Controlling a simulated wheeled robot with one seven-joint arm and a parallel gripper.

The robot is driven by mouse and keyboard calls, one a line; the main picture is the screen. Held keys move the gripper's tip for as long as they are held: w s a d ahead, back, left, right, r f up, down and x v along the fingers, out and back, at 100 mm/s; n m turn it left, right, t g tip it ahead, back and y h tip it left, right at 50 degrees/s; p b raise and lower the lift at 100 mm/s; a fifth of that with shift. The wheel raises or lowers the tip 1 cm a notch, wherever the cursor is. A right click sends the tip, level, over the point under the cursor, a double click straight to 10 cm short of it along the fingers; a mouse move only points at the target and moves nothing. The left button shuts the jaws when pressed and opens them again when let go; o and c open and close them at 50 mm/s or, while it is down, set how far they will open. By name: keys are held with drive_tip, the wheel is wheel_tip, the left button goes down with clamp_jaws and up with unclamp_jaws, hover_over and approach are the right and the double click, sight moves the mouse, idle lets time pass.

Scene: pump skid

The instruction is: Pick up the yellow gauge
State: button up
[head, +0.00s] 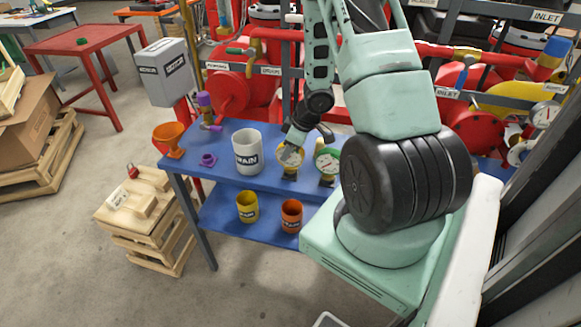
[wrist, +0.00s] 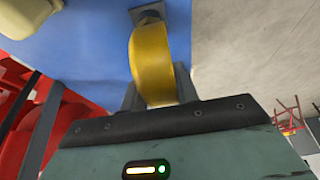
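The yellow gauge (head: 290,160) stands on the blue table's top, with its round face partly covered by my gripper. In the wrist view the yellow gauge (wrist: 153,62) is seen edge-on, its foot on a small dark base on the blue surface. My gripper (head: 292,150) is down at the top of the gauge. In the wrist view the fingers of my gripper (wrist: 157,92) lie on either side of the gauge body, very close to it. Whether both fingers press on it cannot be told.
A green-rimmed gauge (head: 327,162) stands close on the right. A white MAIN mug (head: 247,152) stands on the left, with a purple part (head: 208,160) and an orange funnel (head: 169,138) further left. Yellow (head: 247,207) and orange (head: 291,216) cups sit on the lower shelf.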

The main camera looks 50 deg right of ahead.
drive_tip(key=shift+c, duration=1)
drive_tip(key=shift+r+p, duration=1.85)
drive_tip(key=shift+r, duration=3.2)
